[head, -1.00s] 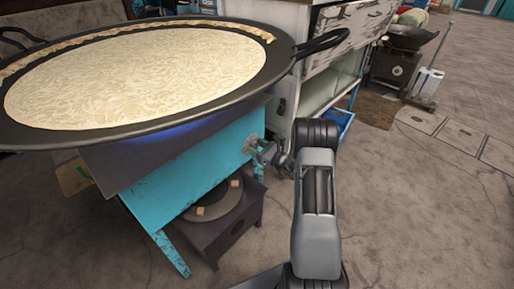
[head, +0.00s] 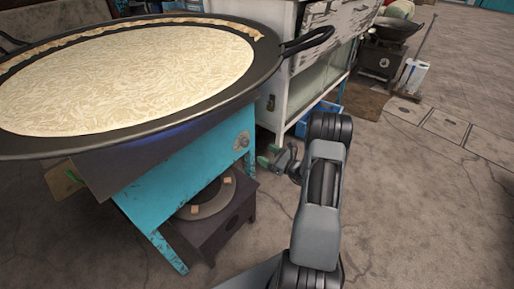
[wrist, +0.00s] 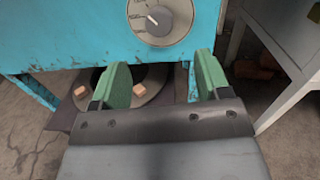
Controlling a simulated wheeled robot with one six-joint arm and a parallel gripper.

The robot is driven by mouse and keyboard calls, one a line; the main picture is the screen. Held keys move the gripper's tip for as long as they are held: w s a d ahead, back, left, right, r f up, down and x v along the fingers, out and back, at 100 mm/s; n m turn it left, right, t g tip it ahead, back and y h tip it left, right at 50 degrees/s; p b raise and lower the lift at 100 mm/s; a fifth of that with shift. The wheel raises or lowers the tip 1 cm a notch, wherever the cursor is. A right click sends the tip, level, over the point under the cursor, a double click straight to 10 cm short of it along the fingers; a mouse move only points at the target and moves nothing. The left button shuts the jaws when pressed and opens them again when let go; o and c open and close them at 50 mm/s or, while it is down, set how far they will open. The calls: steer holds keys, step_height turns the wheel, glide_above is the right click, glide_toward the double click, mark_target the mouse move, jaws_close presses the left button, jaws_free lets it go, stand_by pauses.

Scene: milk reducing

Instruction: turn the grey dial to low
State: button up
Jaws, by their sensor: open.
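The grey dial (wrist: 157,20) sits on the turquoise stove front in the wrist view, cut slightly by the top edge. Its white pointer mark lies at its upper left; the small lettering around it is too small to read. The dial also shows small in the head view (head: 242,141). My gripper (wrist: 163,66) is open and empty, its two green-padded fingers below the dial in the picture and apart from it. In the head view my gripper (head: 270,159) stands to the right of the stove front, clear of the dial.
A wide black pan (head: 262,70) with a pale milk layer covers the stove (head: 180,175), with a blue glow beneath. A dark round burner (head: 215,205) sits low under it. A white cabinet (head: 305,95) and blue crate (head: 318,118) stand behind. Floor at right is open.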

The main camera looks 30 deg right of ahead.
steer(key=shift+v, duration=2)
